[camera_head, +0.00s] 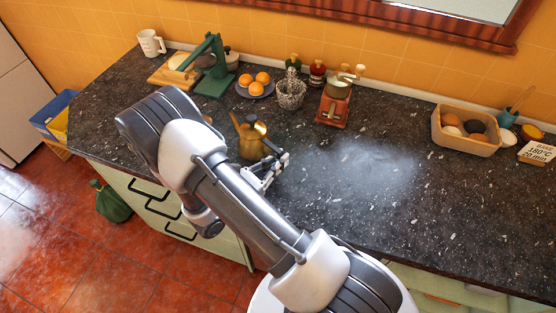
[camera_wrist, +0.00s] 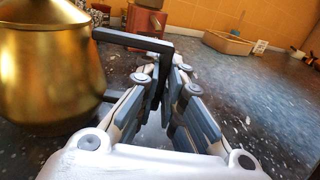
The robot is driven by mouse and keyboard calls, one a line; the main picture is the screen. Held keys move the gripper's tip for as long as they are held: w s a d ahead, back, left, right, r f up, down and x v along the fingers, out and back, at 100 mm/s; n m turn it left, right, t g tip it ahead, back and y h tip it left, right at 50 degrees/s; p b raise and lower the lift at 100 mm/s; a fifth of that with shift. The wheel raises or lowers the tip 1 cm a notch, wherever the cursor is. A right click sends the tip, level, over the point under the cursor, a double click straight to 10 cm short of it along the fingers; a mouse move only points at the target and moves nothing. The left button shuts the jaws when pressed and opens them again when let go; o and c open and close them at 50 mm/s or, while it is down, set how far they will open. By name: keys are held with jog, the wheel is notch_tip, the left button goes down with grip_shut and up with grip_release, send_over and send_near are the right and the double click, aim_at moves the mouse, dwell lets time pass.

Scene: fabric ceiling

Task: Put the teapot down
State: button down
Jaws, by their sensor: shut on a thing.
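The teapot is a brass-coloured pot (camera_head: 252,142) with a spout on its left and a dark handle on its right. It is upright over the dark counter (camera_head: 330,205). In the wrist view its round golden body (camera_wrist: 50,70) fills the left side. My gripper (camera_head: 272,162) is at the pot's right side. In the wrist view my gripper (camera_wrist: 168,90) is shut on the teapot's black angled handle (camera_wrist: 134,40). I cannot tell whether the pot's base touches the counter or hangs slightly above it.
Behind the pot stand a plate of oranges (camera_head: 255,85), a patterned vessel (camera_head: 291,92), a red coffee grinder (camera_head: 335,103) and a green press (camera_head: 211,68). A wooden crate (camera_head: 466,146) and a sign (camera_head: 537,153) are at the right. The counter between grinder and crate is clear.

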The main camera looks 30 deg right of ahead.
jog(key=shift+f+b, duration=0.4)
dwell(0.4)
jog(key=c, duration=1.6)
grip_release()
jog(key=shift+c, duration=0.2)
jog(key=v, duration=1.2)
